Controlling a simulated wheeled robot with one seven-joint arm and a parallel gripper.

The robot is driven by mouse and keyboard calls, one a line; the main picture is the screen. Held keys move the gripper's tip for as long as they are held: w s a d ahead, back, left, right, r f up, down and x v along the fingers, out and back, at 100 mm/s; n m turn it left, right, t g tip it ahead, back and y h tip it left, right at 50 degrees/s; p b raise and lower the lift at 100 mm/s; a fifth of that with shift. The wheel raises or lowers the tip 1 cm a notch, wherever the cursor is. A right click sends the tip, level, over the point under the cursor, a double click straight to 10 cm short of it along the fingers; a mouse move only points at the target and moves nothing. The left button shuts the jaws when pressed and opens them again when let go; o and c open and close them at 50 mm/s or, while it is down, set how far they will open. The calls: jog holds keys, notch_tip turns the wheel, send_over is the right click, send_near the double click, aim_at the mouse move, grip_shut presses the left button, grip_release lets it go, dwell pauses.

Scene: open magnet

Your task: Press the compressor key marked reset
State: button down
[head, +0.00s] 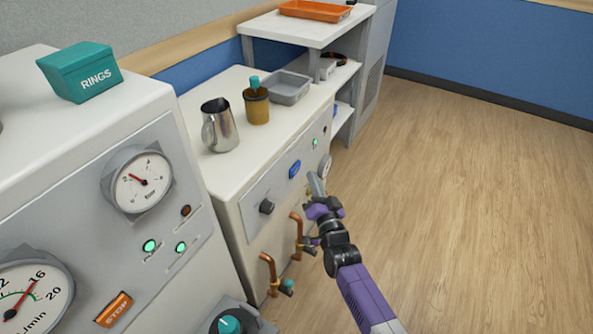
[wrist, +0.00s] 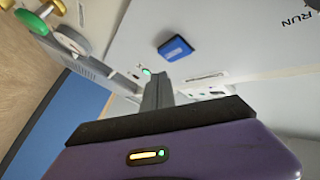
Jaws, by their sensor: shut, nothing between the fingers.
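A blue key (head: 294,169) sits on the grey front panel of the white cabinet (head: 222,180) in the middle of the head view. It also shows in the wrist view (wrist: 175,48), above my fingers, with no readable lettering. I cannot read the word reset in either view. My gripper (head: 316,184) is shut and empty, in front of this panel and just right of the blue key in the head view. In the wrist view the closed fingers (wrist: 156,88) point towards the panel, apparently apart from the blue key. The lettering RUN (wrist: 297,17) shows at upper right.
A black knob (head: 267,206) and copper pipes (head: 297,235) stick out of the same front. A metal jug (head: 218,126) and brown pot (head: 256,106) stand on top. An orange STOP key (head: 114,309) is on the nearer machine. The floor (head: 470,200) at right is clear.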

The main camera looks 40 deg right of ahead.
jog(key=shift+s+d+b, duration=0.15)
jog(key=shift+s+d, duration=0.1)
jog(key=shift+s, duration=0.45)
jog(key=shift+s+d+b, duration=0.15)
jog(key=shift+s+d, duration=0.1)
jog(key=shift+s, duration=0.45)
jog(key=s+a+r+n+g+y, duration=0.1)
jog(key=s+a+r+n+y, duration=0.25)
jog(key=s+a, duration=0.7)
jog(key=s+a+r+n+g+y, duration=0.1)
jog(key=s+a+r+n+y, duration=0.3)
jog(key=s, duration=1.1)
jog(key=s+a+r+n+g+y, duration=0.1)
jog(key=s+a+r+n, duration=0.3)
jog(key=s+a, duration=0.7)
notch_tip(320, 180, up, 18)
jog(key=s+p, duration=0.1)
jog(key=p, duration=1.8)
jog(key=shift+s+d+f+n, duration=0.15)
jog(key=shift+d+n, duration=0.25)
jog(key=shift+n, duration=0.05)
